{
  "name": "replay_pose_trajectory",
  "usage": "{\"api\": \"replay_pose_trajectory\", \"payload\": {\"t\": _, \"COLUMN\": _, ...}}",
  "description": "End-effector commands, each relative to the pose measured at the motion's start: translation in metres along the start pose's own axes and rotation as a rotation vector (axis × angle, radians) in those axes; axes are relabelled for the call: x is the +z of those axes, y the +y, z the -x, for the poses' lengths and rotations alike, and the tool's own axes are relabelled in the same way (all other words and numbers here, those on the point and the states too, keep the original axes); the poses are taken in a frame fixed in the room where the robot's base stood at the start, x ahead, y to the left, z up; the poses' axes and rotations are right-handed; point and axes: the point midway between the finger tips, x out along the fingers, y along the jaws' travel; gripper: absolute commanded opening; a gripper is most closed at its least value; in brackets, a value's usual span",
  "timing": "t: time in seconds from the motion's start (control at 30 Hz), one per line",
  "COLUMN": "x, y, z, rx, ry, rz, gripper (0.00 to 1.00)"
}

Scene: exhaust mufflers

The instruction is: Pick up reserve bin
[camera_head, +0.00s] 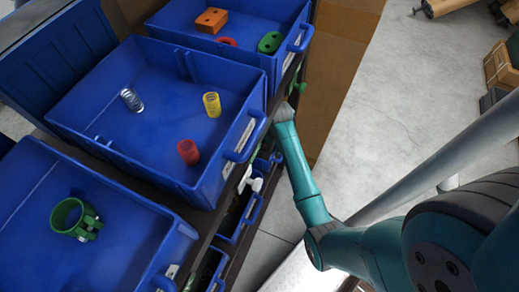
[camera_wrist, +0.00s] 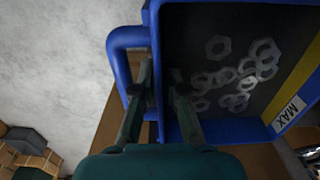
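A blue bin (camera_wrist: 231,131) with a dark inside shows in the wrist view. It holds several grey hex nuts, and has a yellow stripe and a "MAX" label on one side. I take it for the reserve bin, though no label says so. Its blue loop handle (camera_wrist: 118,44) sticks out to the left. My gripper (camera_wrist: 163,72) is open, with its two fingers on either side of the bin's wall beside the handle. Whether the fingers touch the wall I cannot tell. In the head view my arm reaches down beside the rack, and the gripper cannot be made out.
In the head view, blue bins stand on a rack: one with springs (camera_head: 107,147), one with a green clamp (camera_head: 24,200), one with orange, red and green parts (camera_head: 180,33). More bins sit below. Grey floor (camera_head: 385,90) is open to the right; boxes stand at the far right.

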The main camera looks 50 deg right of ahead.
Motion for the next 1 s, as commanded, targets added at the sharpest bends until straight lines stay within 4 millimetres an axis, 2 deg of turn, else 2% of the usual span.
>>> {"api": "replay_pose_trajectory", "payload": {"t": 0.23, "x": 0.000, "y": 0.000, "z": -0.002, "rx": -0.001, "ry": 0.001, "rz": 0.000, "gripper": 0.11}}
{"api": "replay_pose_trajectory", "payload": {"t": 0.27, "x": 0.000, "y": 0.000, "z": -0.002, "rx": -0.001, "ry": 0.001, "rz": 0.000, "gripper": 0.09}}
{"api": "replay_pose_trajectory", "payload": {"t": 0.3, "x": 0.000, "y": 0.000, "z": -0.002, "rx": -0.001, "ry": 0.001, "rz": 0.000, "gripper": 0.00}}
{"api": "replay_pose_trajectory", "payload": {"t": 0.77, "x": 0.000, "y": 0.000, "z": 0.000, "rx": -0.001, "ry": 0.001, "rz": 0.000, "gripper": 0.00}}
{"api": "replay_pose_trajectory", "payload": {"t": 1.0, "x": -0.001, "y": -0.001, "z": 0.018, "rx": -0.002, "ry": 0.003, "rz": 0.000, "gripper": 0.00}}
